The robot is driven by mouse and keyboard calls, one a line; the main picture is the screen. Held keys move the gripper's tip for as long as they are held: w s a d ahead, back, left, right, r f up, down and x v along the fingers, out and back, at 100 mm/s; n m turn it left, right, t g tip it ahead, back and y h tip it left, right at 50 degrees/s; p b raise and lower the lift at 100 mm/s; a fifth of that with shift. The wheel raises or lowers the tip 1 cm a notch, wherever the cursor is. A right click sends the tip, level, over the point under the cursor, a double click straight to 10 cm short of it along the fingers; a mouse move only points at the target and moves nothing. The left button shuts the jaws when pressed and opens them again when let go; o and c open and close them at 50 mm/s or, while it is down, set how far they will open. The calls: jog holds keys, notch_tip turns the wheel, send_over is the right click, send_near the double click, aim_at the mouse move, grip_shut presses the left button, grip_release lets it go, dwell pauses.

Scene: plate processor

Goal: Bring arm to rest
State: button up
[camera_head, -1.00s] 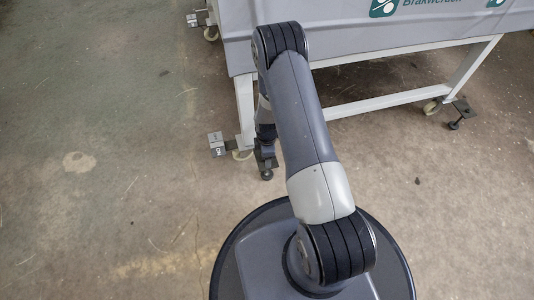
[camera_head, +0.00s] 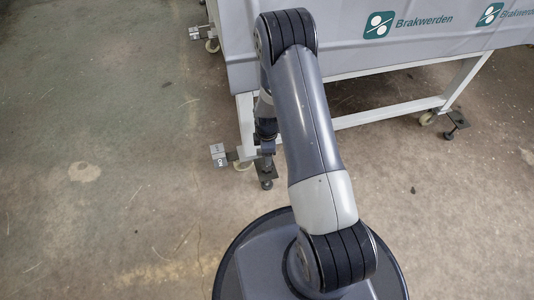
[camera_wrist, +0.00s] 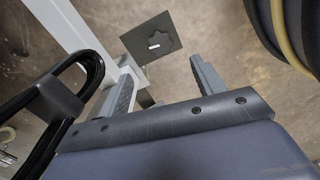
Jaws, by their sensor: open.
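My arm shows in the head view, with its upper link rising from the round base and bending over at the top. My gripper (camera_wrist: 161,70) is open in the wrist view, its two grey fingers apart with nothing between them. It points down toward the floor beside a white frame leg. In the head view the gripper end (camera_head: 266,168) hangs low behind my upper link, close to the table's near leg, and is partly hidden. I cannot tell whether it touches the leg.
A grey-covered table (camera_head: 352,61) with Brakwerden labels stands ahead on a white frame (camera_head: 388,112) with casters. A metal foot plate (camera_wrist: 136,43) lies beyond the fingers. A black bar handle (camera_wrist: 93,70) is at the left. The concrete floor (camera_head: 110,130) at left is clear.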

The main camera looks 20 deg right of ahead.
jog(key=shift+r, duration=0.1)
notch_tip(320, 180, down, 11)
jog(key=b, duration=0.4)
jog(key=shift+r, duration=0.1)
dwell(0.5)
